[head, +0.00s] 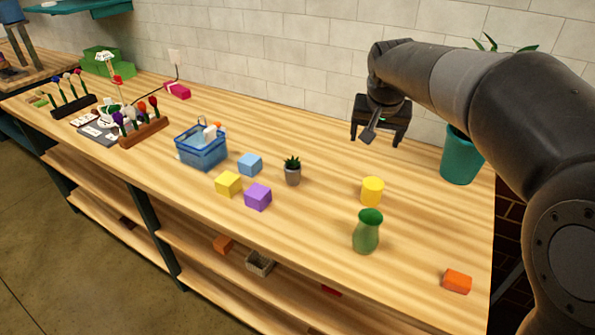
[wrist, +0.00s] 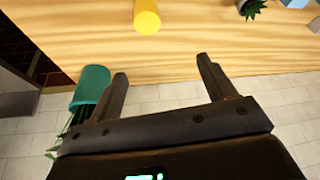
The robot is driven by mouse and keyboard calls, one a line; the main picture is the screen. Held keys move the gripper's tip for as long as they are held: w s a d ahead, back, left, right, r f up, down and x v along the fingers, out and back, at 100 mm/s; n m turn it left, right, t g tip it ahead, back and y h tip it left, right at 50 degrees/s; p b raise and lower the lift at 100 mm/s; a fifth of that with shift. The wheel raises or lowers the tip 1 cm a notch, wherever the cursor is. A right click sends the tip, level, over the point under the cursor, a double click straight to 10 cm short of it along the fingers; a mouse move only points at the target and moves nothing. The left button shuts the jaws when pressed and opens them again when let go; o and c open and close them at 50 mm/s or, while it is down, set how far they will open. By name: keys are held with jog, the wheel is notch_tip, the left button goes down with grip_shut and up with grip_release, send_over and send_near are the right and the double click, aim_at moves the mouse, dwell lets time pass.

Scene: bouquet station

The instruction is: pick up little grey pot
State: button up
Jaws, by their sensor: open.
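The little grey pot (head: 292,177) with a spiky green plant stands upright on the wooden bench, near the middle of the head view. In the wrist view it shows at the top edge (wrist: 243,5), partly cut off. My gripper (head: 379,138) is open and empty. It hangs above the back part of the bench, to the right of the pot and apart from it. In the wrist view its two fingers (wrist: 162,68) stand wide apart with nothing between them.
A yellow cylinder (head: 372,191), a green vase (head: 366,232) and an orange block (head: 458,281) stand to the pot's right. Blue (head: 250,163), yellow (head: 228,184) and purple (head: 258,197) blocks lie to its left, near a blue basket (head: 203,153). A teal planter (head: 460,157) stands at the right.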

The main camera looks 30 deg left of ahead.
jog(key=w+a+f, duration=0.1)
jog(key=a+f, duration=0.1)
jog(key=a, duration=0.5)
jog(key=w+a+f, duration=0.1)
jog(key=a+f, duration=0.2)
jog(key=a, duration=0.3)
jog(key=n, duration=0.1)
send_near(292, 159)
jog(key=shift+g, duration=0.3)
jog(key=x, duration=1.1)
jog(key=shift+w, duration=0.15)
jog(key=shift+c, duration=0.2)
jog(key=c, duration=1.3)
jog(key=shift+o, duration=0.2)
jog(key=shift+r, duration=0.1)
